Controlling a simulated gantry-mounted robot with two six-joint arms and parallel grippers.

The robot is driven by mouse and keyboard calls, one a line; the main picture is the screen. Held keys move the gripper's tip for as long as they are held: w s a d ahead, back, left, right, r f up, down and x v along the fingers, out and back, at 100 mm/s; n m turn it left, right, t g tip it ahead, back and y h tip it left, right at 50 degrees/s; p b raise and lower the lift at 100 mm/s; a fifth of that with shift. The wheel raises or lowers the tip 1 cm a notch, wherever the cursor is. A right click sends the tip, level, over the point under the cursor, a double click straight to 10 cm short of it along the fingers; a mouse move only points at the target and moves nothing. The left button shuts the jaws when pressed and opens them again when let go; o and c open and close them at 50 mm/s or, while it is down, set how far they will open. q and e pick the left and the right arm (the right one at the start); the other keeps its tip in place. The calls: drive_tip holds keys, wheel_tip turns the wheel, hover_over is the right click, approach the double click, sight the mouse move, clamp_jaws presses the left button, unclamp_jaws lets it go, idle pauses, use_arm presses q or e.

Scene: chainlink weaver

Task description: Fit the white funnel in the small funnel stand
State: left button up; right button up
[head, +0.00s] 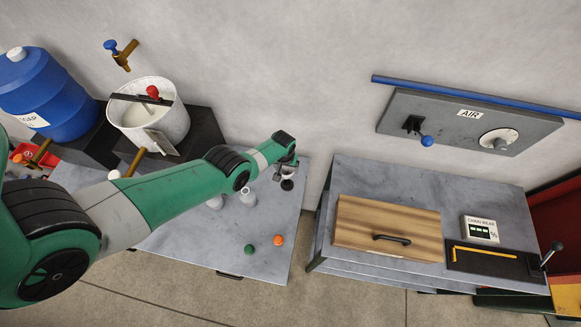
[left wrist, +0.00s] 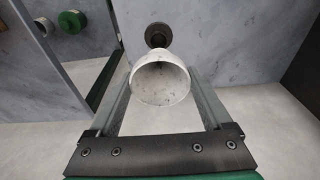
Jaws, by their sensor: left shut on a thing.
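My left gripper (head: 284,172) is shut on the white funnel (left wrist: 160,82). In the left wrist view the funnel sits between the two fingers with its wide mouth facing the camera. In the head view only a little of the funnel shows below the jaws. A small dark round piece that looks like the funnel stand (head: 287,184) is just below the gripper. It also shows past the funnel in the left wrist view (left wrist: 157,35). The funnel's spout is hidden, so I cannot tell whether it touches the stand. My right gripper is in neither view.
A white bottle (head: 247,197) stands left of the gripper on the grey table (head: 200,240). A green piece (head: 249,249) and an orange piece (head: 278,239) lie nearer the front. A gap separates this table from the right-hand bench with a wooden board (head: 386,222).

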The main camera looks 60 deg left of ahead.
use_arm(q)
drive_tip(key=shift+f+b, duration=3.8)
drive_tip(key=shift+f, duration=0.1)
drive_tip(key=shift+r, duration=0.1)
drive_tip(key=o, duration=1.1)
drive_tip(key=shift+o, duration=0.2)
drive_tip(key=r+p, duration=0.4)
drive_tip(key=d+r+p, duration=0.1)
drive_tip(key=r+p, duration=0.2)
drive_tip(key=p, duration=0.1)
drive_tip(key=s+r+p, duration=0.1)
drive_tip(key=r+p, duration=0.3)
drive_tip(key=shift+d+r, duration=0.25)
drive_tip(key=shift+r, duration=0.05)
drive_tip(key=shift+f, duration=0.1)
